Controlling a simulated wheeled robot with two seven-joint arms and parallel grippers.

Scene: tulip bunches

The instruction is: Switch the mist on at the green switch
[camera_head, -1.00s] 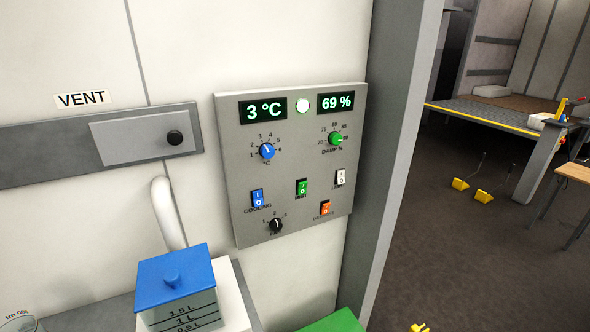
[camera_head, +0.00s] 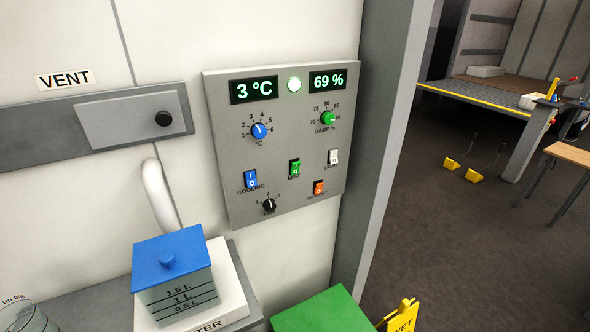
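The green mist switch (camera_head: 294,168) is a small rocker in the middle of the grey control panel (camera_head: 225,115) on the white wall. Its position is too small to tell surely. The blue cooling switch (camera_head: 250,179) is to its left, the white switch (camera_head: 333,157) to its right, and the orange defrost switch (camera_head: 319,188) lower right. The panel displays read 3 °C (camera_head: 254,90) and 69 % (camera_head: 327,80), with a pale round lamp (camera_head: 294,84) between them. Neither of my grippers is in view.
A blue-lidded water tank (camera_head: 172,257) stands on a white base on the grey shelf below the panel. A green box (camera_head: 322,312) and a yellow sign (camera_head: 401,316) are at the bottom. A grey post (camera_head: 382,150) borders the panel's right. Open dark floor lies beyond.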

